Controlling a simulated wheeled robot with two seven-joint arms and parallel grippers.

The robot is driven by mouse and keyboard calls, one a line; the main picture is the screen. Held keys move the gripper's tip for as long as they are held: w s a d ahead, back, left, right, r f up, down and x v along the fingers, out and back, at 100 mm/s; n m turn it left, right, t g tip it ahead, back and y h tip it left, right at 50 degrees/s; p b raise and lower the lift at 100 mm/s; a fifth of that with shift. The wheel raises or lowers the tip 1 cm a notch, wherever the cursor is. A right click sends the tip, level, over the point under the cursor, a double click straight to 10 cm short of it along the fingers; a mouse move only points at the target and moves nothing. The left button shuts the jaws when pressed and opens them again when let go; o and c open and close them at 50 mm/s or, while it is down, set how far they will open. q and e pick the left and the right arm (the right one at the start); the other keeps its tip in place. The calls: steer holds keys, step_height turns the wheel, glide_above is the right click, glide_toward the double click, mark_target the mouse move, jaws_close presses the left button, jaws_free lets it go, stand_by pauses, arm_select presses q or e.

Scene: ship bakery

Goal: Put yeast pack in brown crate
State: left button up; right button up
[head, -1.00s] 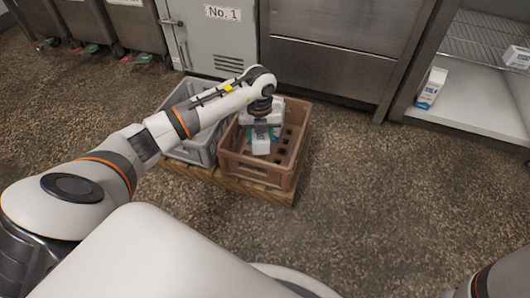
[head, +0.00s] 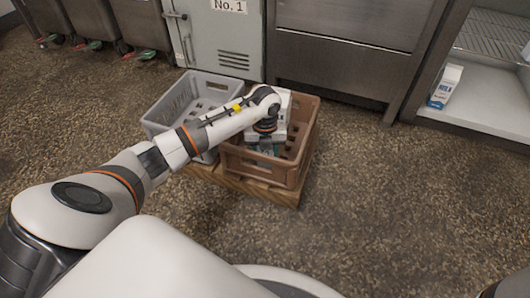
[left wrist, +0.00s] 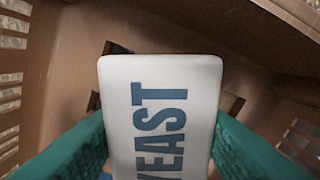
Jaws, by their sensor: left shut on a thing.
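The brown crate (head: 262,172) stands on a low wooden pallet in the middle of the head view. My left gripper (head: 266,148) reaches down inside it, partly hidden by my own wrist. In the left wrist view, the teal fingers of my left gripper (left wrist: 160,135) are shut on the white yeast pack (left wrist: 160,82), which has blue YEAST lettering. The crate's brown walls (left wrist: 68,50) surround the pack there. Whether the pack touches the crate floor cannot be told. In the head view the pack is mostly hidden. My right gripper is out of view.
A grey crate (head: 158,128) stands directly left of the brown crate on the same wooden pallet (head: 285,193). Steel cabinets (head: 345,50) stand behind. A milk carton (head: 445,86) stands on a low shelf at the right. The floor at the front right is clear.

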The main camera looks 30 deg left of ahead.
arm_select(q)
steer(key=o, duration=1.2)
steer(key=shift+f, duration=0.1)
